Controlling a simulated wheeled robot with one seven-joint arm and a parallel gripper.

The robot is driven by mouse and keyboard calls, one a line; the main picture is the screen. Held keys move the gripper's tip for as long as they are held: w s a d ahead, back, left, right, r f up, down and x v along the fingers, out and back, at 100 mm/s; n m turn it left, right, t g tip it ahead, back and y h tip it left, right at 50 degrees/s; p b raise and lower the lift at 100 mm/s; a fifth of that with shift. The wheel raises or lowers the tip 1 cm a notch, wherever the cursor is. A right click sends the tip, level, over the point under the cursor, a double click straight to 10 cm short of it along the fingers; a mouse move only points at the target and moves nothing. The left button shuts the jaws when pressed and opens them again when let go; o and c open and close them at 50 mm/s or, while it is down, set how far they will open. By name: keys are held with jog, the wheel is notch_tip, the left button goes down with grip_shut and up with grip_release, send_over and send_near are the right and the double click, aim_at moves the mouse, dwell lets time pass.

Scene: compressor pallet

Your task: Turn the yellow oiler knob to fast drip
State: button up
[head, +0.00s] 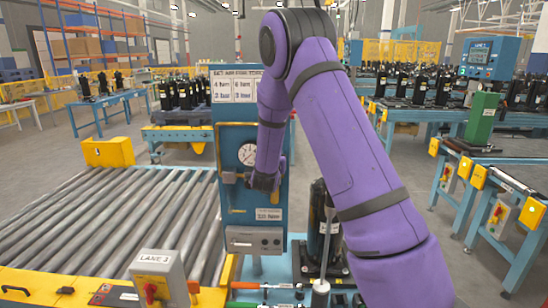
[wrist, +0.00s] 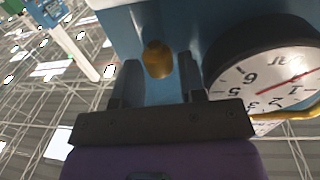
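The yellow oiler knob (wrist: 157,60) shows in the wrist view as a small rounded brass-yellow piece on the blue panel (wrist: 190,25). My gripper (wrist: 158,66) has its two dark fingers on either side of the knob, with gaps visible on both sides, so it is open. Whether the fingertips reach fully past the knob I cannot tell. In the head view my gripper (head: 265,181) is at the front of the blue panel (head: 236,138), low and right of the gauge. The knob is hidden there behind my gripper and wrist.
A round white pressure gauge (head: 247,154) sits close beside my gripper, and it also shows large in the wrist view (wrist: 270,85). A roller conveyor (head: 110,220) lies left of the panel. A black compressor (head: 320,225) stands right of it, under my arm. A lane box (head: 158,276) is in front.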

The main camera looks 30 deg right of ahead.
jog(key=c, duration=0.7)
jog(key=shift+o, duration=0.2)
jog(key=shift+d+n+t+y, duration=0.1)
jog(key=shift+n+t+y, duration=0.2)
jog(key=shift+y, duration=0.1)
jog(key=n+t+y, duration=0.1)
jog(key=n+y, duration=0.1)
jog(key=y, duration=0.1)
jog(key=n+t+y, duration=0.1)
jog(key=shift+s+d+t+y, duration=0.2)
jog(key=shift+d+t+y, duration=0.1)
jog(key=shift+d+n+t+y, duration=0.15)
jog(key=shift+n+t+y, duration=0.35)
jog(key=shift+n+y, duration=1.9)
jog(key=shift+m+y, duration=0.3)
jog(key=shift+y, duration=0.2)
jog(key=o, duration=0.7)
jog(key=shift+c, duration=0.2)
